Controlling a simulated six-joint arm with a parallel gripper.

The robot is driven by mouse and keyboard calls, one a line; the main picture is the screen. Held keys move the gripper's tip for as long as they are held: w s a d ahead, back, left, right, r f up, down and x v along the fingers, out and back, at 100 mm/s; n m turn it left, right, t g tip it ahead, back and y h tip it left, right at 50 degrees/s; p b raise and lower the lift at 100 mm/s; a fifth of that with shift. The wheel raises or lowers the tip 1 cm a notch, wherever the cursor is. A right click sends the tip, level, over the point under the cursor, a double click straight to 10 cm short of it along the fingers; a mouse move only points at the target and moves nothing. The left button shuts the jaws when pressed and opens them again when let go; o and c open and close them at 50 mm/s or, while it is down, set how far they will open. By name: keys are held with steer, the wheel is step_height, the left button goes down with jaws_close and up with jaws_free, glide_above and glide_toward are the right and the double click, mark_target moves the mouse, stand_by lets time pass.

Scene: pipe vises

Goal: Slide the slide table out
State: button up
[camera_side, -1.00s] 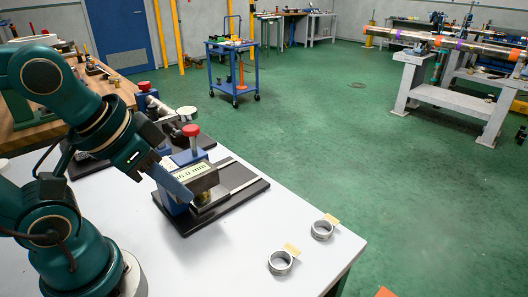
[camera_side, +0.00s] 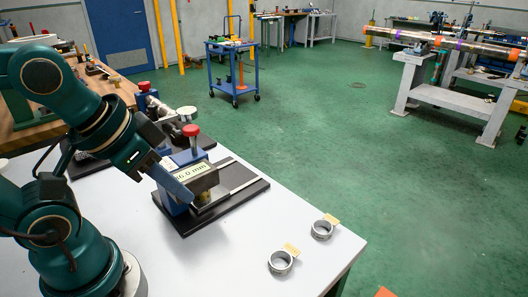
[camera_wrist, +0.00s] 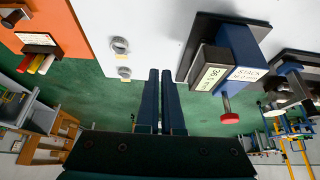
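A blue vise-like unit with a red knob (camera_side: 191,130) and a readout (camera_side: 196,174) ending in "6.0 mm" stands on a black base plate (camera_side: 222,208) on the light table. Bright rails (camera_side: 238,178) run along the plate to the right. I cannot clearly pick out the slide table; a metal block (camera_side: 212,200) low on the unit may be part of it. My gripper (camera_side: 185,196) points down at the unit's near left side and overlaps it; I cannot tell if it touches. In the wrist view my gripper (camera_wrist: 160,72) has a narrow empty gap, and the unit (camera_wrist: 240,52) is to its right.
Two metal rings (camera_side: 280,263) (camera_side: 322,229) with tags lie near the table's front right edge. A second device (camera_side: 150,105) stands behind the unit. The table (camera_side: 225,262) is bare in front of the base plate.

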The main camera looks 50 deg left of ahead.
steer(key=o, duration=0.5)
steer(key=shift+r, duration=0.15)
steer(key=shift+o, duration=0.9)
steer(key=shift+r, duration=0.35)
step_height(320, 180, up, 4)
steer(key=w+a+r+n+g, duration=0.4)
steer(key=w+a+n, duration=0.8)
steer(key=w+a+f+n+g, duration=0.2)
steer(key=a+f+n, duration=0.2)
steer(key=a+n, duration=0.3)
steer(key=shift+m, duration=0.5)
steer(key=f, duration=1.7)
steer(key=shift+s+a+f, duration=0.1)
steer(key=shift+s+a, duration=0.15)
steer(key=shift+a, duration=0.1)
jaws_close()
